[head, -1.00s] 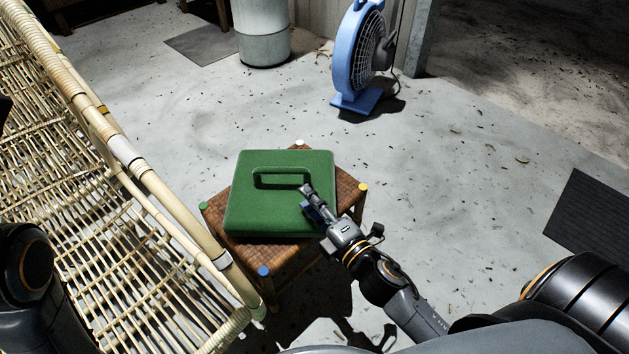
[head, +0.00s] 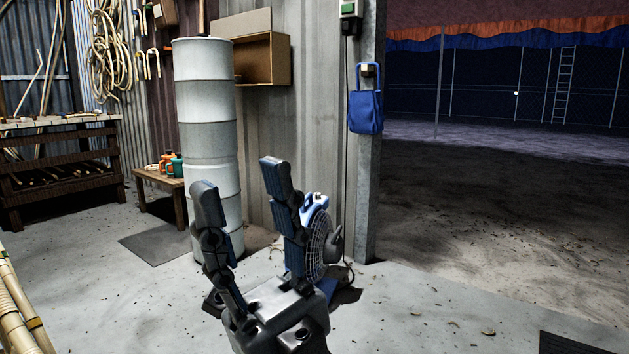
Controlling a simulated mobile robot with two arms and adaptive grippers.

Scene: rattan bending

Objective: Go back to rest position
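My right gripper (head: 240,190) stands upright in the lower middle of the head view. Its two dark fingers point up and are spread apart, with nothing between them. It hides part of the blue fan (head: 318,235) behind it. My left gripper is not in the head view. The green case and the woven stool are out of view.
A tall white drum stack (head: 207,120) stands behind the gripper beside a low wooden bench (head: 160,190). A wooden rack (head: 65,165) is at the left. A blue bag (head: 366,110) hangs on the post. Rattan furniture (head: 14,315) shows at the lower left. Open floor lies right.

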